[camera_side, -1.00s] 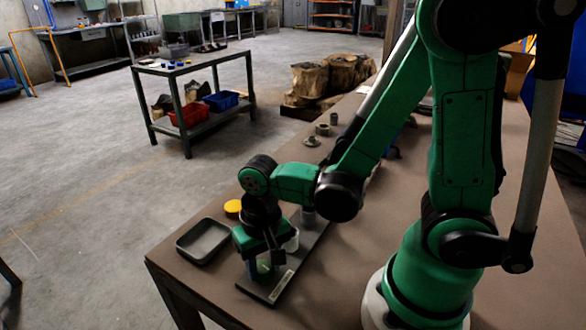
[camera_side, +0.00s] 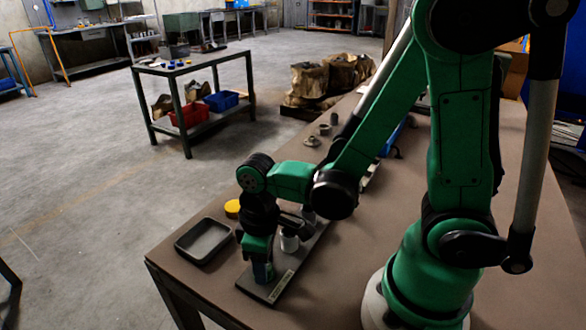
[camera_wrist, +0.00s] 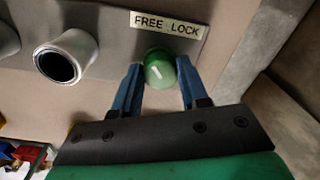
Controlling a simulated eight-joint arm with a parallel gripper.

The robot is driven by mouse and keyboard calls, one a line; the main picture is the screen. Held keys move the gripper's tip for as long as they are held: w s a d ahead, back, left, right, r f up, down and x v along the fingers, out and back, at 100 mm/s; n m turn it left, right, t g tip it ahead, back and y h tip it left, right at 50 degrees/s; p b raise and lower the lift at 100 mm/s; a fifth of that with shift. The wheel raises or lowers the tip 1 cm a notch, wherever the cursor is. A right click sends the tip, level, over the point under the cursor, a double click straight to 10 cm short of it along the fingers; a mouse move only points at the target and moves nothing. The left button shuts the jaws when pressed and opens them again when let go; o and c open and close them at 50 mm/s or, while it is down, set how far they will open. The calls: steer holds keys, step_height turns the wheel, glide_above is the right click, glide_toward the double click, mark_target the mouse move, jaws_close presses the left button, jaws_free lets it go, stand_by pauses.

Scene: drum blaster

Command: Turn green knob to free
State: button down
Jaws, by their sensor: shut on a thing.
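The green knob (camera_wrist: 159,68) shows in the wrist view, round, with a short white pointer line on its face. The line lies slanted; exactly where it points is hard to tell. A label plate (camera_wrist: 168,25) reading FREE on the left and LOCK on the right sits beside the knob on the grey panel (camera_wrist: 112,28). My gripper (camera_wrist: 158,86) has its blue fingers on both sides of the knob and is shut on it. In the side view my gripper (camera_side: 262,268) points down at the near end of the panel and hides the knob.
A white hollow cylinder (camera_wrist: 66,56) stands on the panel beside the knob; it also shows in the side view (camera_side: 289,242). A black tray (camera_side: 203,241) and a yellow round lid (camera_side: 233,208) lie left of the panel. The table edge is close.

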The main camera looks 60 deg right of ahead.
steer(key=shift+n, duration=0.6)
steer(key=shift+c, duration=2.3)
jaws_free()
steer(key=shift+r, duration=0.1)
steer(key=shift+d+r, duration=0.1)
steer(key=shift+r, duration=2.65)
steer(key=w+d+r+m+t, duration=0.3)
steer(key=d+r+m+t, duration=0.1)
steer(key=r+m+t, duration=0.1)
steer(key=shift+d+r+m+t, duration=0.3)
steer(key=shift+r+t, duration=0.35)
steer(key=shift+t, duration=0.55)
